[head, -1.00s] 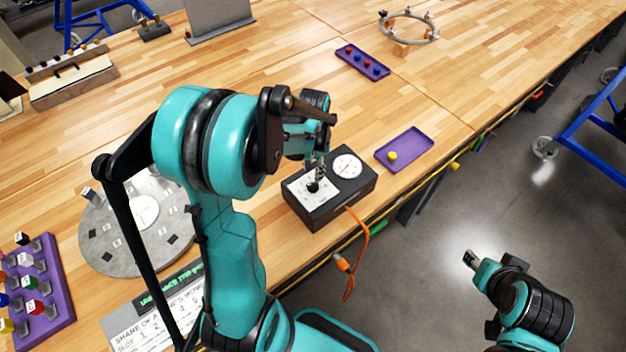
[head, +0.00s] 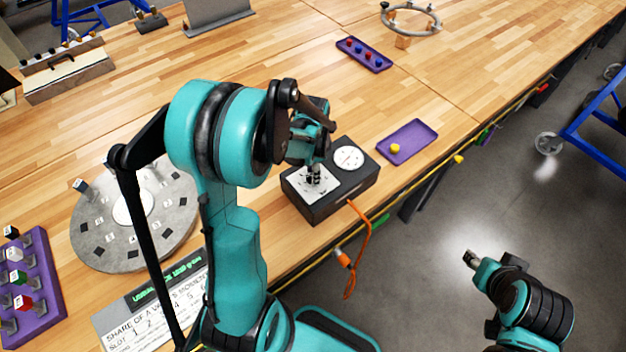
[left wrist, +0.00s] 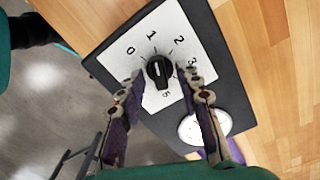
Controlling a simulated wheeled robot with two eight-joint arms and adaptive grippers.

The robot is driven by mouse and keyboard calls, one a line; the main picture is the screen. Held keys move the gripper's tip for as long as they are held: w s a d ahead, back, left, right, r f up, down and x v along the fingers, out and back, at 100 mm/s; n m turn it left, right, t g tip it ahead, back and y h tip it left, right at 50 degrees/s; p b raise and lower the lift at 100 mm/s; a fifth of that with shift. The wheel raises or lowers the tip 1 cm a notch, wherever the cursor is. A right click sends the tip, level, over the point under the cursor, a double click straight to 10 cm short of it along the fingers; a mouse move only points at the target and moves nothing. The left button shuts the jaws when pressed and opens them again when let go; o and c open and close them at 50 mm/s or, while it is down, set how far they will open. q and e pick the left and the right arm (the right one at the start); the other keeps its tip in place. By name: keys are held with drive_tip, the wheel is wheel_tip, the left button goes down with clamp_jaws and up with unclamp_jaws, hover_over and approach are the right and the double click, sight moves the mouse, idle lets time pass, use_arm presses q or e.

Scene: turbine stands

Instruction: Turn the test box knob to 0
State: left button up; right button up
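The black test box (head: 318,208) stands near the bench's front edge, with a white dial plate (head: 299,184) and a round gauge (head: 348,158) on top. In the left wrist view its black knob (left wrist: 159,70) sits amid printed numbers; 0 is up and left of it. The knob's pale line appears to run roughly toward 1, but its pointing end is hard to tell. My left gripper (left wrist: 162,76) is open, one finger on each side of the knob, contact unclear. In the head view it (head: 314,176) hides the knob. My right gripper (head: 470,258) hangs over the floor, away from the bench.
A purple tray (head: 420,137) with a yellow piece (head: 395,148) lies right of the box. A grey disc (head: 100,245) and a purple rack (head: 40,315) are at left. Bare wood lies behind the box.

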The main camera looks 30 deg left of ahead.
use_arm(q)
drive_tip(key=shift+f+b, duration=0.3)
drive_tip(key=shift+f, duration=0.4)
use_arm(e)
drive_tip(key=shift+f, duration=0.65)
drive_tip(key=shift+f, duration=0.15)
